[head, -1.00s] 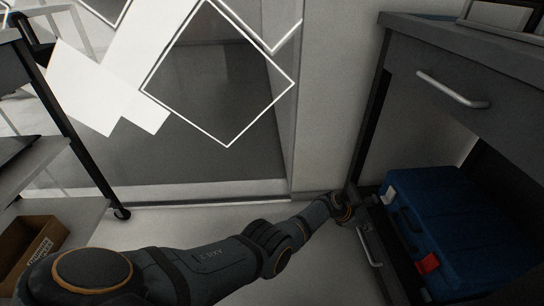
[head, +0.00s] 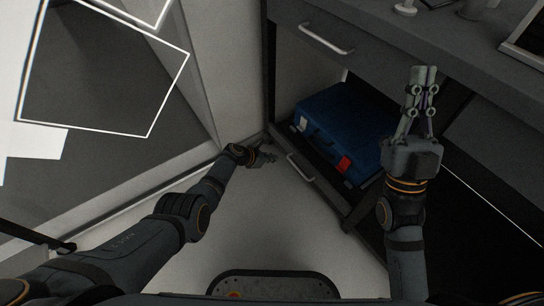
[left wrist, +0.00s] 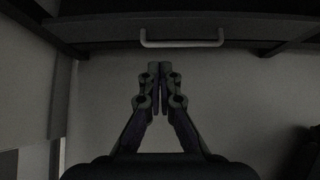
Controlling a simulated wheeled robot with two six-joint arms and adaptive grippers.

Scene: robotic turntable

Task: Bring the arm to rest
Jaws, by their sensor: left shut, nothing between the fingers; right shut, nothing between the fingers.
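My left arm reaches in from the left in the head view, low over the floor. Its gripper (head: 268,158) is near the lower drawer front of the dark cabinet and looks small and dark there. In the left wrist view the left gripper (left wrist: 159,66) is shut and empty, its fingertips together below a drawer handle (left wrist: 182,38). My right gripper (head: 425,72) is shut and empty, pointing up in front of the cabinet's right part. It is apart from the blue case.
A blue case (head: 343,117) with a red latch lies in the cabinet's open compartment. Above it is a drawer with a handle (head: 313,37); a lower handle (head: 300,167) is by the left gripper. Small items stand on the cabinet top (head: 470,40). Pale floor (head: 275,220) is clear.

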